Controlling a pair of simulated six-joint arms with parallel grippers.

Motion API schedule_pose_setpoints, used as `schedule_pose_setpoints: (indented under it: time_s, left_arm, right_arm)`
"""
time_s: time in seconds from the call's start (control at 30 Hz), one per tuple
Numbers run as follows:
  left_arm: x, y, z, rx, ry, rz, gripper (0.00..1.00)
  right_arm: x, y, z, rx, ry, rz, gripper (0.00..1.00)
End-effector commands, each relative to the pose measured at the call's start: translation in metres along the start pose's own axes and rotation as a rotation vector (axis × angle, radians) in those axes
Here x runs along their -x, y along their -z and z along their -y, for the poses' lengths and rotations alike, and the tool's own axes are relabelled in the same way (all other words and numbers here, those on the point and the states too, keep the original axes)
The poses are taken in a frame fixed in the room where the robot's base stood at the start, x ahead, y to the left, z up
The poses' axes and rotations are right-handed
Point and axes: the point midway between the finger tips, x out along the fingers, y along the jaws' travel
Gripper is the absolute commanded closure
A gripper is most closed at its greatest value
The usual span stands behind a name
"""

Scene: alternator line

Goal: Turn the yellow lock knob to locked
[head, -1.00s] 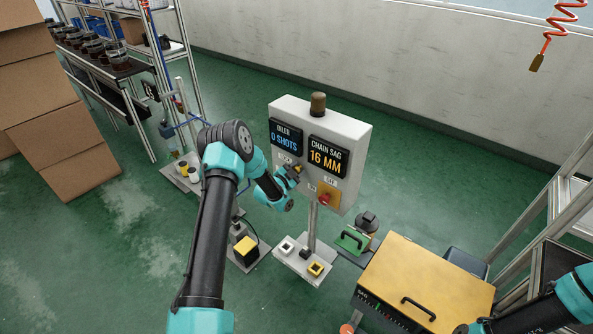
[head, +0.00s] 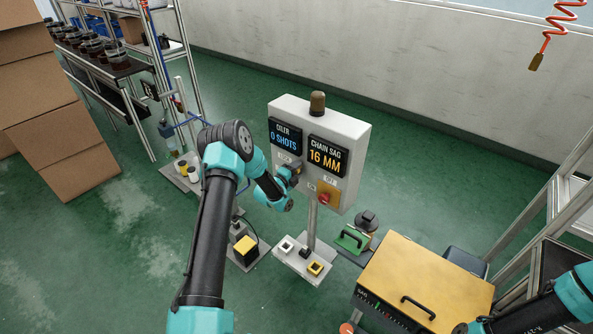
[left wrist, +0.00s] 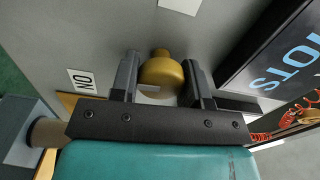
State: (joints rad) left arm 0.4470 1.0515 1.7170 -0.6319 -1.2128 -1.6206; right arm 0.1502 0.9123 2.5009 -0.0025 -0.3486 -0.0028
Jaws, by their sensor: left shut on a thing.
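The yellow lock knob (left wrist: 163,73) shows in the left wrist view as a rounded knob on the grey panel face. It sits between the two dark fingers of my left gripper (left wrist: 162,82), which is shut on it. In the head view my left gripper (head: 293,172) is at the grey control box (head: 353,143), below the oiler display (head: 285,137), and hides the knob. A white label (left wrist: 81,81) is beside the knob in the wrist view. My right gripper is out of view; only part of that arm shows at the lower right.
A red knob on a yellow plate (head: 327,198) is right of my left gripper. The chain sag display (head: 327,156) is above it. Below stand a small plate with square blocks (head: 298,262), a green-handled item (head: 352,238) and a yellow-topped case (head: 440,280).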

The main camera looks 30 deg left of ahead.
Motion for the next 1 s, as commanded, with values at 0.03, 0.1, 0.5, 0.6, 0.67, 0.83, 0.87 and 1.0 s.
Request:
schedule_pose_setpoints:
  time_s: [0.03,0.1,0.5,0.6,0.67,0.83,0.87,1.0]
  left_arm:
    - [0.0001,0.0001,-0.0002,-0.022,0.000,0.000,0.81]
    - [0.0002,0.0001,-0.0004,-0.049,0.000,0.000,0.81]
    - [0.0002,0.0000,-0.0006,-0.096,0.000,0.000,0.81]
    - [0.0002,0.0000,-0.0006,-0.096,0.000,0.000,0.81]
    - [0.0002,0.0000,-0.0006,-0.095,0.000,0.000,0.81]
    - [0.0002,0.0000,-0.0006,-0.095,0.000,0.000,0.44]
    - [0.0002,0.0000,-0.0006,-0.095,0.000,0.000,0.41]
    - [0.0001,0.0000,-0.0006,-0.095,0.000,0.000,0.35]
  right_arm:
    - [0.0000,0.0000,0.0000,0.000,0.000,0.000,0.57]
    - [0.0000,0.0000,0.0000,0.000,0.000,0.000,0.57]
    - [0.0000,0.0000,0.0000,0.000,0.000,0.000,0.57]
    - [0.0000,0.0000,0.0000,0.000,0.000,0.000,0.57]
    - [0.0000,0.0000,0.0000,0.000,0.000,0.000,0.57]
    - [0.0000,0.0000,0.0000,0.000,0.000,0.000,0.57]
    - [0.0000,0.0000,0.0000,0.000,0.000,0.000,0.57]
    - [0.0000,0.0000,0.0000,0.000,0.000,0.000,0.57]
